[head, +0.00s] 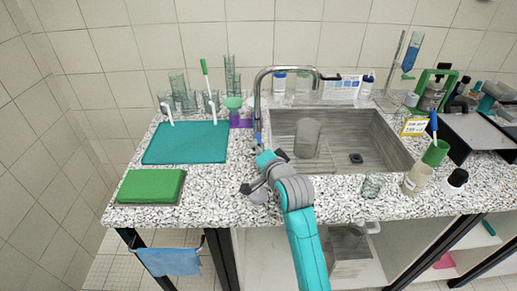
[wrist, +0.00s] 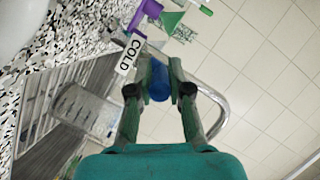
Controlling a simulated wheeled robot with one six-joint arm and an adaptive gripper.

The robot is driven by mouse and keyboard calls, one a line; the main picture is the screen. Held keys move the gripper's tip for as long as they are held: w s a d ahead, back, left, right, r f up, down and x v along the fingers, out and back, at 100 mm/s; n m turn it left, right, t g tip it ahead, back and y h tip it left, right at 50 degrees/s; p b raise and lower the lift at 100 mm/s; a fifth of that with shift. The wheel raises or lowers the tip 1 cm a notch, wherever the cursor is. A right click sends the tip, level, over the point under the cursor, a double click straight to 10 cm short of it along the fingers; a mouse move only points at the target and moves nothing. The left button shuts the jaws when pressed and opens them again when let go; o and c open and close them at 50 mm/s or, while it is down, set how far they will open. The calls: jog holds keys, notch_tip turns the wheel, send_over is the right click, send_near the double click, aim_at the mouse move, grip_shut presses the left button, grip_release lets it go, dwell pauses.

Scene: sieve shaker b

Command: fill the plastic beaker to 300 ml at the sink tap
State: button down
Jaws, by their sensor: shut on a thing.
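The plastic beaker (head: 308,137) is clear grey and stands upright in the sink (head: 375,140), below the spout side of the tap (head: 262,90). It also shows at the left of the wrist view (wrist: 90,108). Its graduations and any water in it are too small to read. My gripper (wrist: 158,82) is shut on the blue tap knob (wrist: 158,90), beside the COLD label (wrist: 130,55). In the head view, my gripper (head: 259,146) is at the tap's base, left of the beaker, and its fingers are mostly hidden. No water stream is visible.
A teal mat (head: 185,143) and a green block (head: 150,187) lie on the left counter. A small glass beaker (head: 372,186), a beige cup (head: 417,178) and a green cup (head: 435,152) stand at the sink's right front. Glassware and bottles line the back.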

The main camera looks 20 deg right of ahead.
jog(key=shift+a, duration=0.1)
jog(key=shift+w+a+m+g+h, duration=0.25)
jog(key=shift+a+m+g+h, duration=0.1)
jog(key=shift+m+h, duration=0.85)
jog(key=shift+w+a+m+g+h, duration=0.25)
jog(key=shift+a+m+h, duration=0.15)
jog(key=shift+m+h, duration=0.8)
jog(key=shift+w+a+m+g+h, duration=0.3)
jog(key=shift+m+h, duration=0.5)
jog(key=shift+h, duration=0.8)
jog(key=shift+a+h, duration=0.1)
jog(key=shift+h, duration=0.2)
jog(key=c, duration=1.1)
grip_release()
jog(key=shift+s, duration=0.15)
jog(key=v, duration=1.1)
jog(key=shift+s+a, duration=0.2)
jog(key=shift+s, duration=0.1)
